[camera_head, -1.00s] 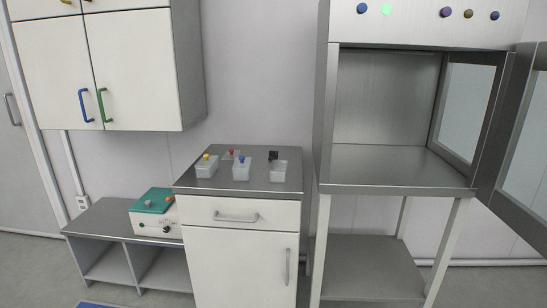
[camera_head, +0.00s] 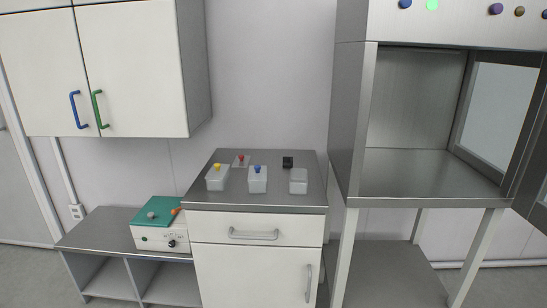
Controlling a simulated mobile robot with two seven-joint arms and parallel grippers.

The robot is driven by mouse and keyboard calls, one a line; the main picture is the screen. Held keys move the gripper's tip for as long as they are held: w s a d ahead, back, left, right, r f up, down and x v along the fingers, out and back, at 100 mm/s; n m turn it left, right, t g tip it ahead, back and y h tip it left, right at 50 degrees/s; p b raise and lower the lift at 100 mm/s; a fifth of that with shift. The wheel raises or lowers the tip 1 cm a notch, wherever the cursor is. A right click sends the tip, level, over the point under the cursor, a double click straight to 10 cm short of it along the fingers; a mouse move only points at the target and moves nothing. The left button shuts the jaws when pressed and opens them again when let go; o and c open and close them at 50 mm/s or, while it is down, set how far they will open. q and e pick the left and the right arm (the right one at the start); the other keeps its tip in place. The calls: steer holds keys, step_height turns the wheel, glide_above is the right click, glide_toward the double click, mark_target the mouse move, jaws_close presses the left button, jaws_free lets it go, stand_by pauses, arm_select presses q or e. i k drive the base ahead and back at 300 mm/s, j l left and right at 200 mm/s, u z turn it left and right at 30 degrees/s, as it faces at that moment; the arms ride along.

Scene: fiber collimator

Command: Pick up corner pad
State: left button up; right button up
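I cannot tell for sure which item is the corner pad. On the grey counter (camera_head: 268,203) of the middle cabinet stand several small items. A small black piece (camera_head: 288,162) sits at the back right. A whitish translucent box (camera_head: 298,186) without a visible knob stands in front of it. A translucent box with a yellow knob (camera_head: 215,182) stands at the left, and one with a blue knob (camera_head: 257,184) in the middle. A red-topped piece (camera_head: 241,159) on a pale base sits behind them. Neither of my grippers is in view.
A teal-topped device (camera_head: 158,217) stands on the low shelf unit (camera_head: 100,233) at the left. Wall cabinets (camera_head: 140,75) hang above. At the right, a tall metal hood (camera_head: 420,170) has its glass door open. Part of the counter's front is bare.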

mark_target(288, 162)
steer(key=i+j+z, duration=0.35)
steer(key=j+z, duration=0.2)
steer(key=j, duration=0.15)
steer(key=i+j+z, duration=0.1)
steer(key=j+z, duration=0.15)
steer(key=j, duration=0.15)
